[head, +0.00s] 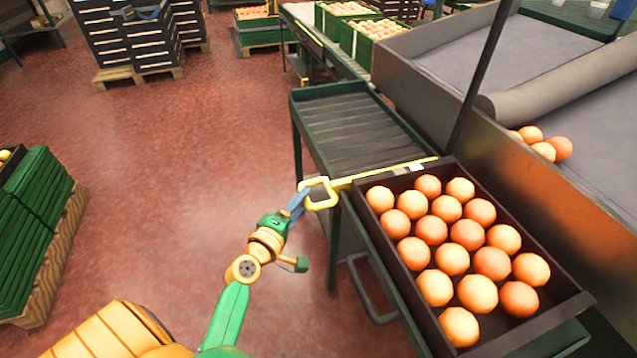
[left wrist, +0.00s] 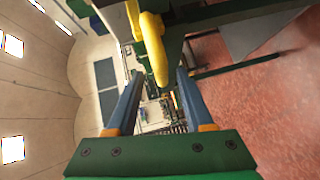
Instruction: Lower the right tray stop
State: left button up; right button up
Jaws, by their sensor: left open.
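The yellow tray stop (head: 385,173) is a bar across the green-framed roller table, along the far edge of a dark tray of oranges (head: 377,229). Its yellow loop handle (head: 320,194) sticks out past the table's left side. My left gripper (head: 301,198) is open, with its blue fingers at the handle's left side. In the left wrist view the handle (left wrist: 154,48) shows at the tips of the open fingers (left wrist: 157,76). I cannot tell whether it lies fully between them or touches them. My right gripper is not in view.
Empty rollers (head: 350,125) lie beyond the stop. A grey-lined sorting bin (head: 590,125) with a few oranges stands at the right. Green crates (head: 40,215) on a pallet stand at the left. Stacked dark crates (head: 125,40) stand at the back. The red floor between is clear.

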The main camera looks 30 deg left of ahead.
pick_arm(q)
jog(key=w, duration=0.5)
jog(key=shift+w+a+f+b, duration=0.25)
jog(key=shift+w+f+b, duration=0.05)
jog(key=shift+f+b, duration=0.1)
grip_shut()
jog(key=shift+f, duration=0.15)
dwell(0.9)
